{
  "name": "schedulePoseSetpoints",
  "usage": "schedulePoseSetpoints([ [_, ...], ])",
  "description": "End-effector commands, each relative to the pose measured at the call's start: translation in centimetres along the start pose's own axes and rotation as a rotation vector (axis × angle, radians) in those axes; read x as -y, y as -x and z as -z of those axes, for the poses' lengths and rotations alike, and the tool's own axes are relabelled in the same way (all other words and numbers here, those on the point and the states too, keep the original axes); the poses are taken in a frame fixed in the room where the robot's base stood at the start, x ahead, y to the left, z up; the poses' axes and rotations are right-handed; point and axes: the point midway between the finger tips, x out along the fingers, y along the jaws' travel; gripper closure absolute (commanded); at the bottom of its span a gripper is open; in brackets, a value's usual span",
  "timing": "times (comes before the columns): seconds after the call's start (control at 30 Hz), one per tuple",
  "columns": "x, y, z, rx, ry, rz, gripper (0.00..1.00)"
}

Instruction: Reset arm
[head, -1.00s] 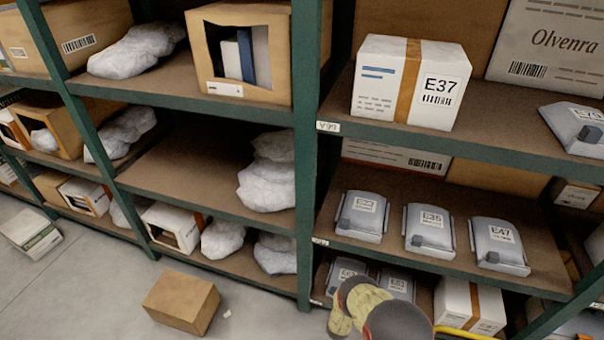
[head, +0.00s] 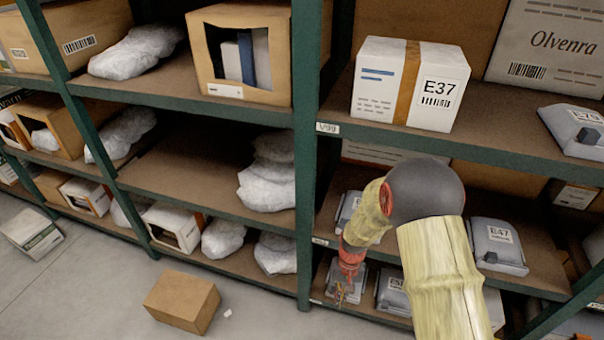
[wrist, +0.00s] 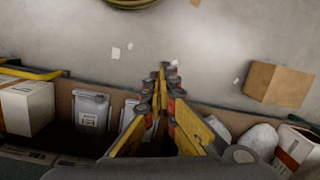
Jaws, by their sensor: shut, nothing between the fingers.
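My gripper (head: 342,297) hangs pointing down in front of the right-hand rack, near its lower shelf. It is shut with nothing between the fingers. In the wrist view its yellow and black fingers (wrist: 163,68) meet near the middle, with the floor beyond them. My arm hides most of the middle-shelf grey packs in the head view. The grey pack E47 (head: 498,246) shows to the right of my arm. Lower grey packs (head: 393,292) lie behind and beside my gripper, and I cannot tell how far they are from it.
A white box marked E37 (head: 410,84) stands on the shelf above my arm. Green rack posts (head: 308,150) and shelf edges (head: 450,148) are close around the arm. A brown carton (head: 182,301) lies on the floor, with open grey floor (head: 85,290) to its left.

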Motion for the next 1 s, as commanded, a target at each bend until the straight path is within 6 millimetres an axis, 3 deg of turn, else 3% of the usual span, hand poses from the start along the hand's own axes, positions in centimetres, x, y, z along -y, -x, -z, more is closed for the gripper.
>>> schedulePoseSetpoints([
  [0.03,-0.1,2.9,-1.1,-0.006,0.008,-0.002,1.00],
  [0.1,-0.3,6.3,-2.8,-0.006,0.017,-0.005,1.00],
  [0.4,-1.7,18.4,-11.0,-0.050,0.049,-0.029,1.00],
  [0.7,-3.3,26.8,-19.0,-0.176,0.067,-0.056,1.00],
  [1.0,-4.2,33.6,-24.2,-0.422,0.067,-0.067,1.00],
])
